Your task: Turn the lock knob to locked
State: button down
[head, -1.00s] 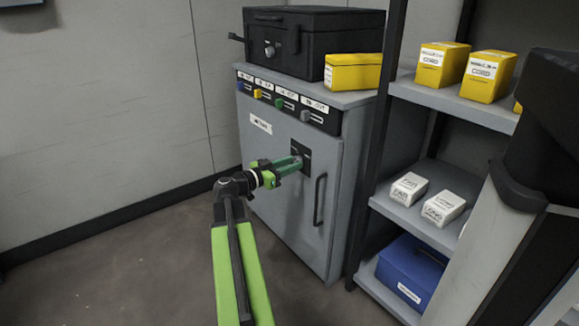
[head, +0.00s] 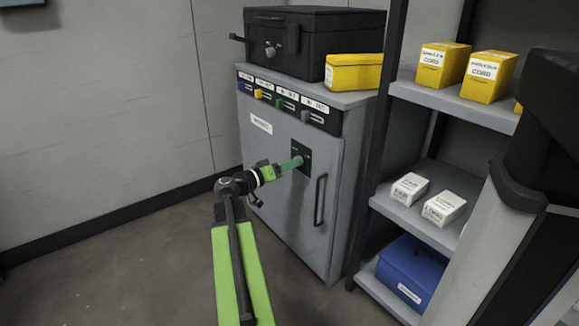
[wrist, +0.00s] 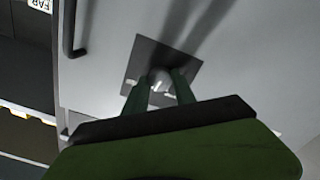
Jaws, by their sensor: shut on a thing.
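The lock knob (wrist: 160,78) is a small light metal knob on a dark square plate (wrist: 190,65) on the grey cabinet door. In the head view the dark plate (head: 306,156) shows on the upper part of the door, and my gripper hides the knob. My gripper (head: 296,162) reaches the plate from the left. In the wrist view my gripper's green fingers (wrist: 160,88) stand on both sides of the knob and are shut on it. Small light marks sit beside the knob on the plate, too blurred to read.
The grey cabinet (head: 270,190) has a black vertical door handle (head: 320,199) right of the plate. A black case (head: 310,40) and a yellow box (head: 353,72) stand on top. A shelf rack (head: 450,105) with boxes stands close on the right. The floor at left is clear.

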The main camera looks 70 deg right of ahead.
jog(key=n, duration=1.1)
jog(key=shift+d+r, duration=0.1)
dwell(0.4)
jog(key=c, duration=1)
grip_release()
jog(key=v, duration=1.7)
jog(key=shift+a, duration=0.3)
